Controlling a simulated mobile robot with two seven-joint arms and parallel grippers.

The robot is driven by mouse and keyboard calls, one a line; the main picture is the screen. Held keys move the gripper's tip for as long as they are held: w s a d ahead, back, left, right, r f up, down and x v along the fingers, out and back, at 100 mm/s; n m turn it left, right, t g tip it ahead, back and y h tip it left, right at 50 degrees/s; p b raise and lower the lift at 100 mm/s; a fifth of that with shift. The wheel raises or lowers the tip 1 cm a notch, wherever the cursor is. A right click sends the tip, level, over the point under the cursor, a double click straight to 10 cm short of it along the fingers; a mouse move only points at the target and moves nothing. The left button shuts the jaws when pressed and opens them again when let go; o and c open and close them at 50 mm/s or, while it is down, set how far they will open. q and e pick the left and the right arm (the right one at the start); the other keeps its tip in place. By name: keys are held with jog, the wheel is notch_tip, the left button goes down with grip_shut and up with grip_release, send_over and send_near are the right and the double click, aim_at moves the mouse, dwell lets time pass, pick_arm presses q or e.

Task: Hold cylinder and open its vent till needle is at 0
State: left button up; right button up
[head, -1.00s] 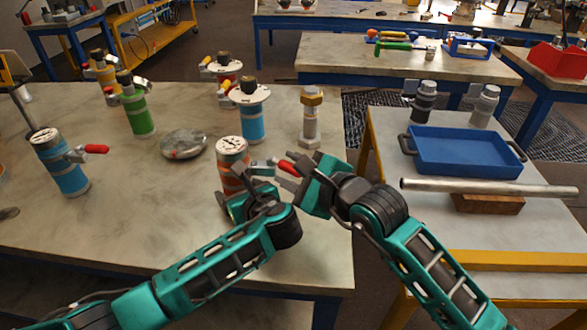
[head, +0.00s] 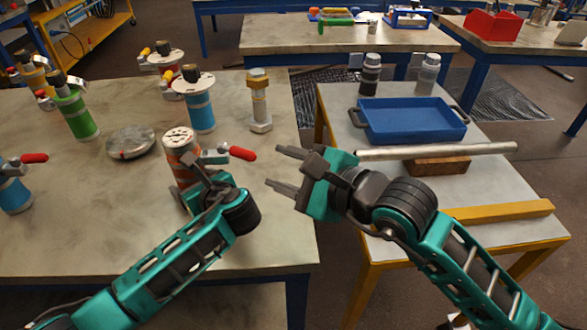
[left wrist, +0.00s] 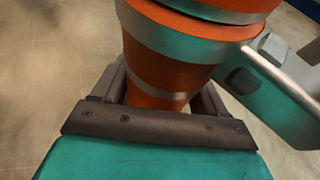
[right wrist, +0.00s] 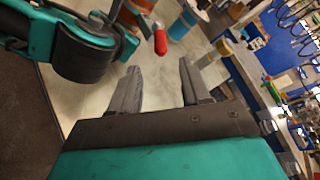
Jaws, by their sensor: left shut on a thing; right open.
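An orange cylinder (head: 180,152) with silver bands stands upright on the table, a round gauge (head: 180,138) on its top. The needle reading is too small to tell. A side valve with a red vent handle (head: 242,153) points right from it. My left gripper (head: 192,183) is shut around the cylinder's body; the left wrist view shows the orange body (left wrist: 165,60) between the fingers. My right gripper (head: 283,168) is open and empty, to the right of the red handle and apart from it. The right wrist view shows the red handle (right wrist: 160,40) beyond the open fingers (right wrist: 160,85).
Blue (head: 200,110) and green (head: 75,112) cylinders, a silver disc (head: 131,142) and a large bolt (head: 259,105) stand on the table. A side table at right holds a blue tray (head: 412,122) and a metal pipe (head: 440,150). A gap separates the tables.

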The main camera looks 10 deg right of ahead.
jog(key=shift+v, duration=0.9)
jog(key=shift+a, duration=0.1)
jog(key=shift+c, duration=0.3)
jog(key=shift+w+a, duration=0.1)
jog(key=shift+w, duration=0.25)
jog(key=shift+c, duration=1.4)
jog(key=w+n, duration=0.1)
jog(key=w, duration=0.1)
jog(key=w+a+n+g, duration=0.1)
jog(key=w, duration=0.3)
jog(key=shift+a+r+n+g, duration=0.2)
jog(key=shift+r+n+g, duration=0.1)
jog(key=shift+n, duration=0.1)
grip_shut()
notch_tip(320, 180, up, 9)
jog(key=n+g+h, duration=0.6)
jog(key=n+h, duration=0.3)
jog(key=h, duration=0.3)
send_over(237, 152)
jog(key=w+d, duration=0.2)
notch_tip(237, 152, down, 10)
jog(key=shift+s+a, duration=0.15)
jog(key=shift+s, duration=0.1)
